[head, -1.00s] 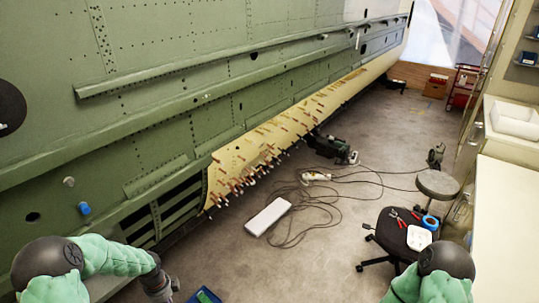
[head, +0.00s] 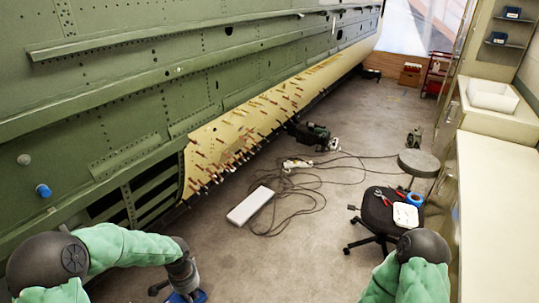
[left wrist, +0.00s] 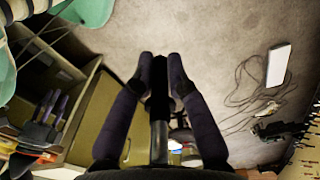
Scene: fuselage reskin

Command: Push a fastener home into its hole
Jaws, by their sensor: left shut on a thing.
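My left gripper (left wrist: 160,66) shows in the left wrist view with its two dark fingers shut on a dark rod-like thing (left wrist: 158,115). I cannot tell whether this thing is a fastener. In the head view my left gripper (head: 184,284) is low at the bottom edge, over or beside a blue object (head: 187,297) that is mostly cut off. The pale yellow skin panel (head: 210,130) lies along the lower edge of the green fuselage (head: 120,80), with many copper-coloured fasteners standing out of it. The gripper is well apart from the panel. Individual holes are too small to tell. My right gripper is out of view.
A black chair (head: 383,215) with tools and blue tape on it stands at the right, before a long pale counter (head: 497,215). A white box (head: 250,205) and loose cables (head: 300,200) lie on the floor. Bare floor is clear in the lower middle.

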